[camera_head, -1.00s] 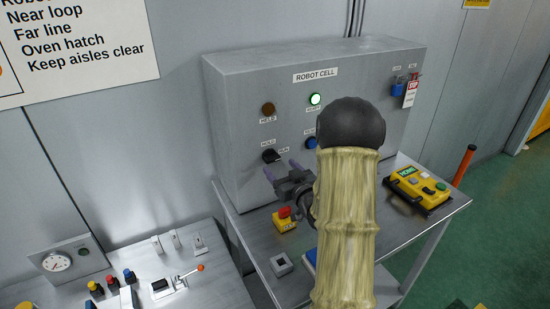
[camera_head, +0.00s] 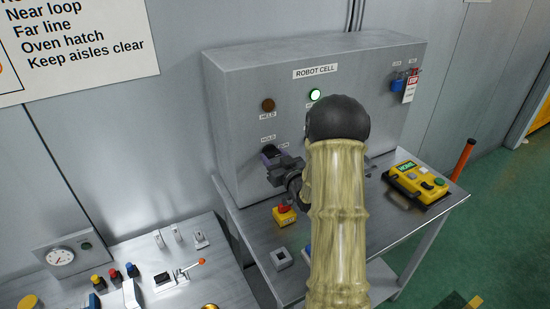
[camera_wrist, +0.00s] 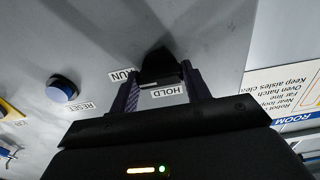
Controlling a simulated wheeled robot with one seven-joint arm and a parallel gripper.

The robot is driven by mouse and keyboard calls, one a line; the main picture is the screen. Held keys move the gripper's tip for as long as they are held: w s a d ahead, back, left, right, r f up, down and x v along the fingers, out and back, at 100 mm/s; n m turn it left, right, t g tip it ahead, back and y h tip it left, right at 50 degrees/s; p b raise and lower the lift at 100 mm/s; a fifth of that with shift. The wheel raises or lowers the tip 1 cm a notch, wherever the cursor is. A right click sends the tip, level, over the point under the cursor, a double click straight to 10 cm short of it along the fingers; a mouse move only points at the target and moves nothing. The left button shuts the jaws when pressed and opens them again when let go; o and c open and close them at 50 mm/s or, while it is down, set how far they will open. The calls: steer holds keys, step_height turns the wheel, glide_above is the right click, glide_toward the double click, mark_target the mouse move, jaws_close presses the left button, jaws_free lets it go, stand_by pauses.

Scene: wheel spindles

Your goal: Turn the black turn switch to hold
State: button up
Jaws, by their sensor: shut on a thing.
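The black turn switch (camera_head: 268,149) is on the front of the grey robot cell box, between its HOLD and RUN labels. My gripper (camera_head: 272,157) is at the switch, and my arm comes in from the lower right. In the wrist view the black switch knob (camera_wrist: 160,66) sits between the two fingers of my gripper (camera_wrist: 160,78), which is shut on it. The HOLD label (camera_wrist: 168,91) is nearest my gripper and the RUN label (camera_wrist: 122,75) is to the left. I cannot tell clearly which label the knob points to.
The HELD lamp (camera_head: 267,105) is dark amber; a green lamp (camera_head: 315,95) is lit. A blue RESET button (camera_wrist: 62,89) is near the switch. A red-and-yellow stop button (camera_head: 284,212) and a yellow pendant (camera_head: 417,184) are on the bench below.

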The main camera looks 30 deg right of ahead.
steer(key=shift+f+n+b, duration=0.2)
steer(key=shift+n+b, duration=0.1)
steer(key=shift+b, duration=0.45)
steer(key=n+b, duration=0.3)
steer(key=b, duration=0.2)
steer(key=shift+f+b, duration=0.2)
steer(key=shift+b, duration=0.15)
steer(key=n+b, duration=0.5)
steer(key=b, duration=0.3)
steer(key=shift+c, duration=0.2)
steer(key=shift+o, duration=0.2)
steer(key=n+b, duration=0.5)
steer(key=b, duration=0.3)
steer(key=shift+n, duration=0.3)
steer(key=n+b, duration=0.2)
steer(key=b, duration=0.1)
steer(key=n+b, duration=0.1)
steer(key=shift+r+n+b, duration=0.25)
steer(key=shift+n+b, duration=0.1)
steer(key=shift+n, duration=0.05)
steer(key=shift+c, duration=0.2)
steer(key=o, duration=1)
steer(key=shift+s+r, duration=0.1)
